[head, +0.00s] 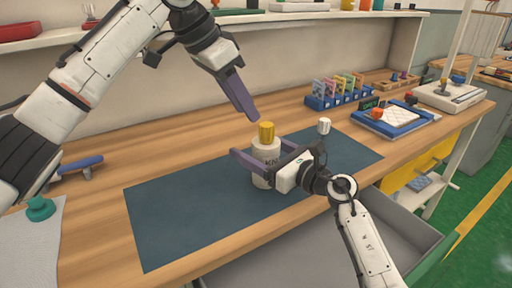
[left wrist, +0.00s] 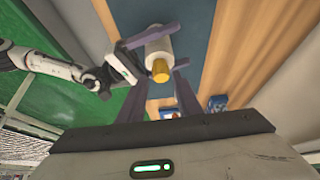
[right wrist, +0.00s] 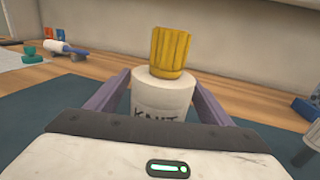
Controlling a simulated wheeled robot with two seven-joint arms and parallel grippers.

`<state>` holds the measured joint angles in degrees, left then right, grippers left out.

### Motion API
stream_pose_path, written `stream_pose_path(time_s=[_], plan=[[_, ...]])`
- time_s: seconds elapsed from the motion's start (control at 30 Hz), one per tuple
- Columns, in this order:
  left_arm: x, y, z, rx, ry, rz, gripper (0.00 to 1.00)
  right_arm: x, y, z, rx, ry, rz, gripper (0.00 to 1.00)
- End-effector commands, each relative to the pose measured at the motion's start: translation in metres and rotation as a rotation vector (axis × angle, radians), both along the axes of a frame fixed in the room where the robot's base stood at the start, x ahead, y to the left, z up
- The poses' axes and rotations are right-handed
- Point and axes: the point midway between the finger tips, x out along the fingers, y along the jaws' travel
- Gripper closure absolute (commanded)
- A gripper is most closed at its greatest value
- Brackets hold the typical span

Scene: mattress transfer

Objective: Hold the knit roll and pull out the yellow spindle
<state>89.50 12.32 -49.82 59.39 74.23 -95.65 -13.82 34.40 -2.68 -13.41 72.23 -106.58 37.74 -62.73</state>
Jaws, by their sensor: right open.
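The knit roll (head: 265,150) is a white upright cylinder lettered "KNIT", standing on the dark mat. The yellow spindle (head: 267,131) sticks up from its top. My right gripper (head: 262,157) is open, with its fingers on either side of the roll. The right wrist view shows the roll (right wrist: 162,98) between the fingers and the ribbed spindle (right wrist: 170,50) above it.
The dark mat (head: 165,225) lies on the wooden table, mostly bare. A small white cylinder (head: 324,126) stands right of the roll. A blue rack (head: 338,99) and a blue-edged tray (head: 390,121) stand at the back right. An open grey drawer (head: 400,220) juts out at the front.

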Motion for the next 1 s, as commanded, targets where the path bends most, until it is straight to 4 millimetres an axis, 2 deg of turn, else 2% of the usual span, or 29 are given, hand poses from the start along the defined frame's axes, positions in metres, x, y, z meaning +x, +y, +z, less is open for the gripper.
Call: stream_pose_path(time_s=[0.23,0.53,0.63,0.77,1.0], plan=[[0.000,0.000,0.000,0.000,0.000,0.000,0.69,0.000,0.000,0.000,0.000,0.000,-0.001,0.28],[0.000,0.000,0.000,0.000,0.000,0.000,0.69,0.000,0.000,0.000,0.000,0.000,0.000,0.78],[0.000,-0.001,0.002,0.001,0.002,0.008,0.54,0.000,0.000,0.000,0.000,0.000,0.000,0.80],[-0.002,-0.008,0.015,0.018,0.024,0.098,0.54,0.000,0.000,0.000,-0.001,0.001,0.000,0.80],[-0.010,-0.024,0.052,0.059,0.073,0.425,0.54,0.000,0.000,-0.001,-0.001,0.001,0.000,0.80]])
